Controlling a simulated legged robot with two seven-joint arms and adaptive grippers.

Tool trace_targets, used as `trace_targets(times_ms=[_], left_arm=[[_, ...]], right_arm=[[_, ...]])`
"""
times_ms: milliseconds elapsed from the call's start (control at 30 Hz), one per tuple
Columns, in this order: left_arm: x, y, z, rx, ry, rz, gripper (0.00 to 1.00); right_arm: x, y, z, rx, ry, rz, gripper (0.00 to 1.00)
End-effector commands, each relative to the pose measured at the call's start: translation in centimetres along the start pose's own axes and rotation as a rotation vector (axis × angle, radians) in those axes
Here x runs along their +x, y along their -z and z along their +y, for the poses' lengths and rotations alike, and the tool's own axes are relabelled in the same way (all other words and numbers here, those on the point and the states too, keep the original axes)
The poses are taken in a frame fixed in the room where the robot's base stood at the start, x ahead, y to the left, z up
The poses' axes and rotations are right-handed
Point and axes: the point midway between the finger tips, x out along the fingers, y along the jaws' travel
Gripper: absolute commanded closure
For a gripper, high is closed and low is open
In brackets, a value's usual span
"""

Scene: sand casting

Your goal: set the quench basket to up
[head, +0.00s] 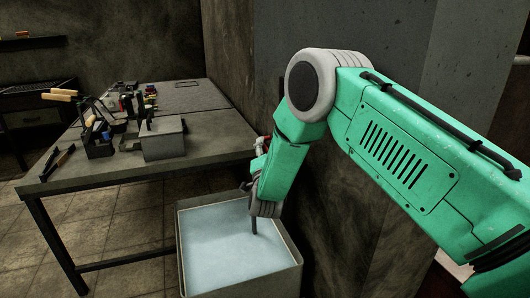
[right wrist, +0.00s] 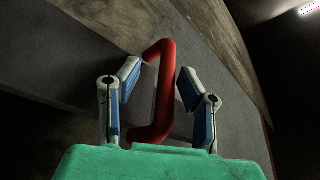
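A red handle (right wrist: 163,92), taken to be that of the quench basket, stands between the two fingers of my right gripper (right wrist: 160,78) in the right wrist view. The fingers are apart, with a gap on each side of the handle. In the head view my right gripper (head: 258,152) is small and partly hidden by my arm, above the quench tank (head: 184,250). A bit of red (head: 267,142) shows beside it. A dark rod (head: 253,225) reaches down to the pale water. I cannot make out the basket itself. My left gripper is out of view.
A work table (head: 200,165) left of the tank holds a grey metal box (head: 162,138), tongs (head: 58,162) and several tools. A dark wall (head: 335,215) stands close behind and right of the tank. Tiled floor (head: 120,222) shows under the table.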

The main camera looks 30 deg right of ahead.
Motion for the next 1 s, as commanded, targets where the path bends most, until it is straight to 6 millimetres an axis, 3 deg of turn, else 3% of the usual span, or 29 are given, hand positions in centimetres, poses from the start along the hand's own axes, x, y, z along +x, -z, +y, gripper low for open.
trace_targets(times_ms=[333,367,433,467,767,1000], left_arm=[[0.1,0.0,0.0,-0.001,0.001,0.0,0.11],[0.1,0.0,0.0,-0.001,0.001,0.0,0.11],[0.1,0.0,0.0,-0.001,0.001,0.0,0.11],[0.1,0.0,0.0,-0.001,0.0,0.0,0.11],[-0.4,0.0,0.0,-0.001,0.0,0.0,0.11],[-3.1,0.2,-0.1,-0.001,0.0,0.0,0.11]], right_arm=[[0.6,0.1,0.3,0.003,-0.002,-0.002,0.66],[0.6,0.1,0.3,0.003,-0.002,-0.002,0.73],[0.6,0.1,0.3,0.004,-0.003,-0.002,0.97],[0.6,0.1,0.3,0.004,-0.003,-0.001,1.0],[0.8,0.5,-0.1,0.001,-0.005,0.002,1.0],[1.7,2.8,-3.8,0.005,0.005,0.008,1.0]])
